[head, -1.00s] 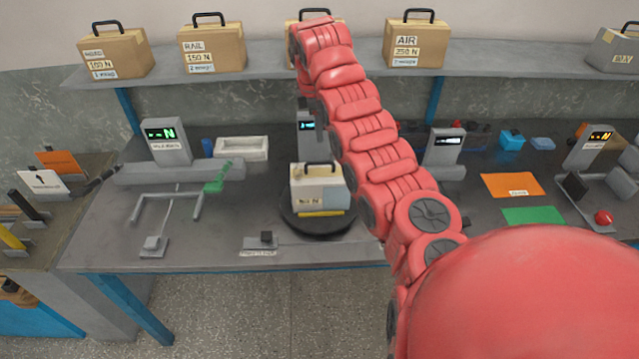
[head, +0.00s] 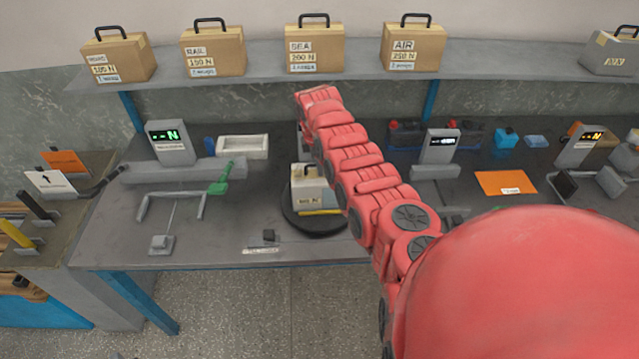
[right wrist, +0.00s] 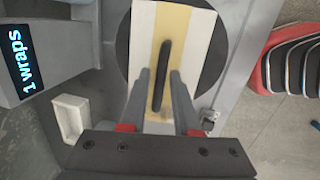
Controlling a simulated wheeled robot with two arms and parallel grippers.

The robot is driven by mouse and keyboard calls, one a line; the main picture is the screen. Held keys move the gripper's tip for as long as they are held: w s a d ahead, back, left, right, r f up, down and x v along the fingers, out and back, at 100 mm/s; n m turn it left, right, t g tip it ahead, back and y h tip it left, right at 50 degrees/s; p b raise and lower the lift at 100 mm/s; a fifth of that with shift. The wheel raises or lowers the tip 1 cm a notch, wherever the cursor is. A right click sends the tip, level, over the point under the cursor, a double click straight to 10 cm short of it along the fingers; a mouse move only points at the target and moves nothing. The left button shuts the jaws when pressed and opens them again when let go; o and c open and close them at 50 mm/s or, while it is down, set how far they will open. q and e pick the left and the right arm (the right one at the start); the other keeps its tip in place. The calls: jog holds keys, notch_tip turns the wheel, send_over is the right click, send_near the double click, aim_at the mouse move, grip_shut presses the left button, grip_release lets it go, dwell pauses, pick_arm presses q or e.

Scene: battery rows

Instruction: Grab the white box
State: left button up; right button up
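The white box (head: 309,187), with a tan strip and a dark handle, stands on a round black turntable (head: 300,223) on the bench. My right arm covers part of its right side in the head view. In the right wrist view the white box (right wrist: 143,30) is seen from above, its black handle (right wrist: 161,72) standing out along the tan strip. My right gripper (right wrist: 158,80) is open, with one finger on each side of the handle and visible gaps. Whether the fingertips are level with the handle I cannot tell. My left gripper is not in view.
A display post (right wrist: 28,62) reading "1 wraps" and a small white tray (right wrist: 70,117) are close by. A green-handled tool (head: 223,178) lies left of the turntable. Several tan cases, including the SEA case (head: 314,50), line the shelf above.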

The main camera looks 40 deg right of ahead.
jog(key=shift+w+f, duration=0.1)
jog(key=shift+f, duration=0.1)
grip_shut()
dwell(1.3)
